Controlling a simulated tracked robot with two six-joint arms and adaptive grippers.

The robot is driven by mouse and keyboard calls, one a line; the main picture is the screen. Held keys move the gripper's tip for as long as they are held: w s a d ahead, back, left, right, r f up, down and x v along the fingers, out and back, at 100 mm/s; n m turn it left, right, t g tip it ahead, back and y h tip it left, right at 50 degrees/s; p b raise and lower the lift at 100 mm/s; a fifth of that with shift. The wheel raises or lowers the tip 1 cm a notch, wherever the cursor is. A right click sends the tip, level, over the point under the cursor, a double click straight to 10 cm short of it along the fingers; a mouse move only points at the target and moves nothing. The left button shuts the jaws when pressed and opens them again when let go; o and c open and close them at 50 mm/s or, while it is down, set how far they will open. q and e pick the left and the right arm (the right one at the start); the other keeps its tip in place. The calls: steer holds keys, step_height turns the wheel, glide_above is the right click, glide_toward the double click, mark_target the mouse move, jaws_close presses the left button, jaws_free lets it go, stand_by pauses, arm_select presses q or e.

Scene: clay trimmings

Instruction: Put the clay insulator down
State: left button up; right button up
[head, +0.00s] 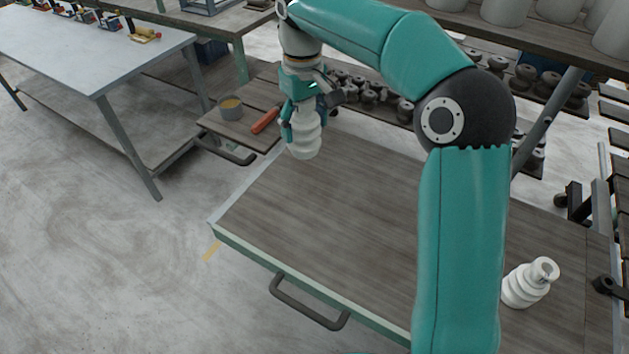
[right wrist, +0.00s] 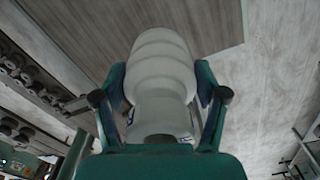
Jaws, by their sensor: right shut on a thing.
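A white ribbed clay insulator (head: 303,144) hangs below my right gripper (head: 300,118) in the head view, over the far left part of the wooden tabletop (head: 330,205). My right gripper is shut on it, one finger on each side. In the right wrist view the insulator (right wrist: 160,80) sits between the two green fingers (right wrist: 163,100), with the wood and the floor behind it. Whether its lower end touches the wood I cannot tell. A second white insulator (head: 530,283) stands at the right of the tabletop, beside my right forearm. My left gripper is not in view.
A small wooden shelf (head: 232,133) beyond the table's left end holds a grey pot (head: 230,107) and an orange-handled tool (head: 265,120). Dark insulators (head: 370,95) fill a rack behind. A black object (head: 606,286) lies at the right edge. The tabletop's middle is clear.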

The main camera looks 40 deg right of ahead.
mark_target(305, 140)
step_height(305, 140, down, 16)
steer(key=shift+f, duration=0.15)
stand_by(0.4)
steer(key=o, duration=1.7)
steer(key=shift+f, duration=0.15)
step_height(305, 140, up, 12)
steer(key=shift+r, duration=0.15)
